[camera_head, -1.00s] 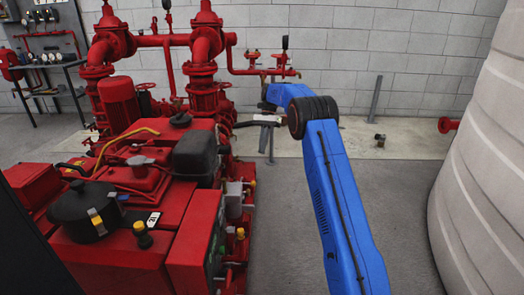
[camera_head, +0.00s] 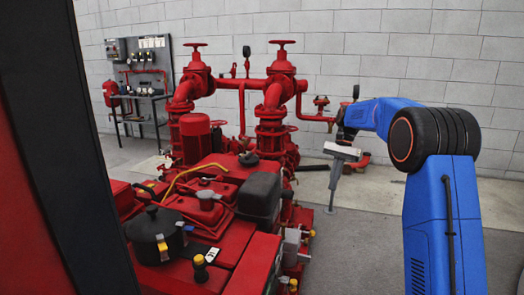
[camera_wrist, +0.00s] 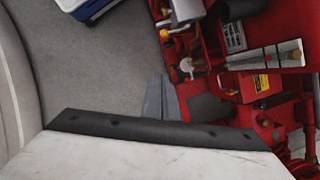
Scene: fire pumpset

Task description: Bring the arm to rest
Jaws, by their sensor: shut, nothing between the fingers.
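My arm is blue with a black ribbed joint (camera_head: 435,138) at the right of the head view, bent so that its forearm reaches back and left. My gripper (camera_head: 335,184) hangs at its end below a pale grey body, fingers pointing down, in front of the back wall and right of the red pumps. A thin post behind the fingers makes their tips hard to tell. In the wrist view the gripper's grey fingers (camera_wrist: 161,88) are together and empty beyond the pale body and dark strip.
A red pumpset (camera_head: 215,215) with pipes and valves fills the left and middle. Behind it stand a panel and bench (camera_head: 140,80) against a block wall (camera_head: 350,50). A dark upright edge blocks the far left. The wrist view shows grey floor (camera_wrist: 90,75) and a pale curved tank (camera_wrist: 15,90).

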